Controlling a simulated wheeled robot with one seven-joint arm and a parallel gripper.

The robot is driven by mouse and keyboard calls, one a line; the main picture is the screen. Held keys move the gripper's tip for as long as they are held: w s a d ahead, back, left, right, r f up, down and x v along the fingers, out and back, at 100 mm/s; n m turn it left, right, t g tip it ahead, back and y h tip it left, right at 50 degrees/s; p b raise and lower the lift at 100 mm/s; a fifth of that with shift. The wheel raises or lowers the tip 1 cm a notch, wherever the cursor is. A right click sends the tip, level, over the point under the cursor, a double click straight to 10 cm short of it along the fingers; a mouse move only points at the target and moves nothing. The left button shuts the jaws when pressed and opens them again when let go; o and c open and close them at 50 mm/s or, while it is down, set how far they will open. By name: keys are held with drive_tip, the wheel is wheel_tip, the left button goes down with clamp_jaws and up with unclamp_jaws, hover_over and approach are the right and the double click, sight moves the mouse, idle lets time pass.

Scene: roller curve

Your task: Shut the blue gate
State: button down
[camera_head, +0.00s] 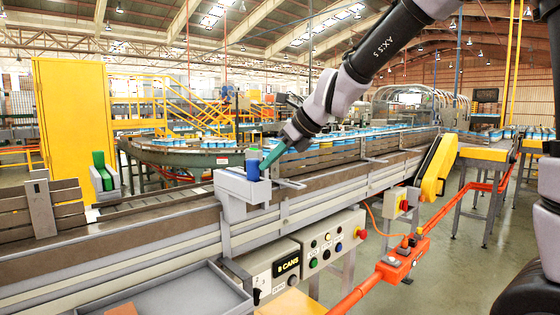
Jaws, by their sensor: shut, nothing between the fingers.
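My arm reaches in from the upper right. My gripper (266,163) is shut and empty, with its teal tip slanting down to the right side of the blue piece. I cannot tell whether they touch. My gripper and the bracket hide part of the gate, and its exact position is unclear.
A green gate piece (101,171) stands in another grey bracket at the left. A control box (325,240) with buttons hangs below the rail, beside a "B CANS" box (270,268). A grey tray (170,298) lies in front. Cans (205,143) fill the curved conveyor behind.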

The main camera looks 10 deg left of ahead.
drive_tip(key=shift+a, duration=0.1)
drive_tip(key=w+a, duration=0.7)
drive_tip(key=a, duration=0.1)
drive_tip(key=shift+w+a, duration=0.2)
drive_tip(key=shift+w, duration=0.15)
drive_tip(key=shift+w+a+r, duration=0.1)
